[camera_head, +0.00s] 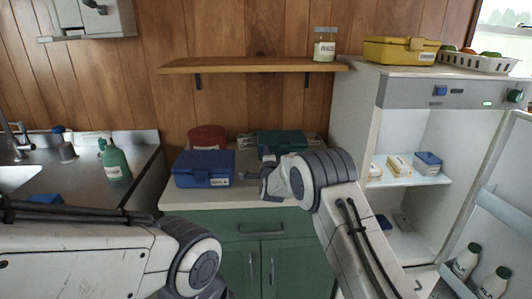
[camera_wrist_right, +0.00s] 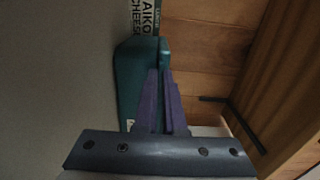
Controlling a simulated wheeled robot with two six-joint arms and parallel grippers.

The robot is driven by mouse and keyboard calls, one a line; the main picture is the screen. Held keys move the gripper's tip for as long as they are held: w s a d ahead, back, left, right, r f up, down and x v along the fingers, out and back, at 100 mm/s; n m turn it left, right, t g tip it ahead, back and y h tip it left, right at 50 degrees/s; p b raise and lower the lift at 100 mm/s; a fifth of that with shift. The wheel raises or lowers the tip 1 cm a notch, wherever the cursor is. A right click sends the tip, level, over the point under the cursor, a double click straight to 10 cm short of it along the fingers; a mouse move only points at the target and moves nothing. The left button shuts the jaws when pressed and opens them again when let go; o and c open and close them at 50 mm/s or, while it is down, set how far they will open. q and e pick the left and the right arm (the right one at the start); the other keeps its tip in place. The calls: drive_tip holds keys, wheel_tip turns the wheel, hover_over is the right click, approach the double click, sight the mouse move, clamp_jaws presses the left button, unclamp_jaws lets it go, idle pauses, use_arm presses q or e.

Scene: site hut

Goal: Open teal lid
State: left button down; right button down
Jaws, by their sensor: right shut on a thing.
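The teal box (camera_head: 290,139) stands at the back of the green cabinet's worktop, under the wooden shelf, partly hidden behind my right wrist. Its teal lid looks down, though my arm hides much of its front. My right gripper (camera_head: 267,158) is at the front of the box. In the right wrist view, its two purple-grey fingers (camera_wrist_right: 161,100) are closed together at a teal edge (camera_wrist_right: 165,52) of the box; the teal side (camera_wrist_right: 130,80) lies just left of them. My left arm shows at lower left, but its gripper is out of view.
A blue box (camera_head: 203,168) and a red round tin (camera_head: 207,137) stand left of the teal box. The wooden shelf (camera_head: 235,65) with a jar (camera_head: 325,45) hangs above. The open fridge (camera_head: 355,120) stands close on the right, a yellow box (camera_head: 400,50) on top.

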drive_tip(key=shift+r+p, duration=0.45)
drive_tip(key=shift+r, duration=0.05)
drive_tip(key=shift+w+r+g+p, duration=0.65)
drive_tip(key=shift+r+p, duration=0.85)
drive_tip(key=shift+p, duration=0.9)
drive_tip(key=shift+w+r+g+p, duration=0.65)
drive_tip(key=shift+r+p, duration=0.8)
drive_tip(key=shift+p, duration=1)
drive_tip(key=shift+w+r+g+p, duration=0.4)
drive_tip(key=shift+r+g+p, duration=0.4)
drive_tip(key=shift+r+p, duration=1.15)
drive_tip(key=shift+f+p, duration=0.45)
drive_tip(key=c, duration=1)
unclamp_jaws()
